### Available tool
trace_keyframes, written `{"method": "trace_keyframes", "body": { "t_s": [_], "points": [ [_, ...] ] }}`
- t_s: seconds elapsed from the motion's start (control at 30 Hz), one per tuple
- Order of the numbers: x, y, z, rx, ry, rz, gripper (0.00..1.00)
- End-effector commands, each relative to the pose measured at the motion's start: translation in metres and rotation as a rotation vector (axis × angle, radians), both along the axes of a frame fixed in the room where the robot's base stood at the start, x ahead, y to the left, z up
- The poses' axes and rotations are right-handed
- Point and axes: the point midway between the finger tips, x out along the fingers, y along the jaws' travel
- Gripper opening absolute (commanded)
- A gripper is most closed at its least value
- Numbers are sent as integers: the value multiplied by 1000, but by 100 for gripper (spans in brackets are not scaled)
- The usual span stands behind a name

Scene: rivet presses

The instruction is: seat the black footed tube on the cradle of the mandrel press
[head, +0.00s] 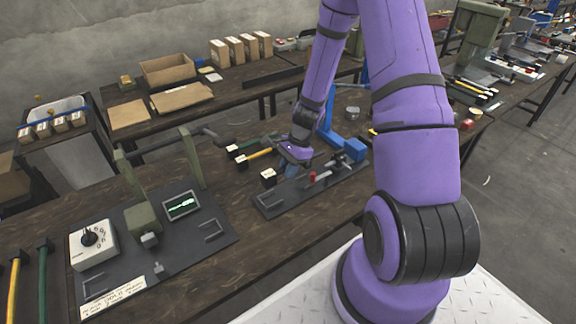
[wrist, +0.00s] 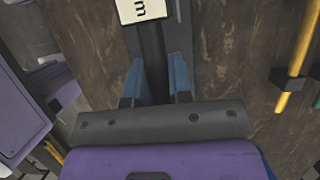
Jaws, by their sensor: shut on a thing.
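My gripper (wrist: 158,72) has its two blue fingers closed on either side of the black footed tube (wrist: 152,42) in the wrist view. A pale label marked "m" (wrist: 142,9) lies at its far end, at the top edge. In the head view my gripper (head: 290,169) is low over the bench, by a dark base plate (head: 330,193) with a bracket and a red-topped clamp. A block with a pale face (head: 268,175) shows just left of the fingers; it seems to be the tube's foot. Most of the tube is hidden there. I cannot tell which press is the mandrel press.
A press with green posts (head: 192,160), a screen and a dial box (head: 93,243) stands at the left. A yellow tube (head: 260,153) with dark feet lies behind my gripper, and a blue frame (head: 333,138) stands right of it. Bare bench lies in front.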

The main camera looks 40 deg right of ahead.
Motion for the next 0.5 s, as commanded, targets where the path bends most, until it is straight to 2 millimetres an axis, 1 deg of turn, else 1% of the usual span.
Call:
{"method": "trace_keyframes", "body": {
  "t_s": [0.03, 0.5],
  "points": [
    [-1, 0, -5, 2, 2, 0, 0],
    [0, 0, -45, 1, 1, -1, 0]
  ]
}}
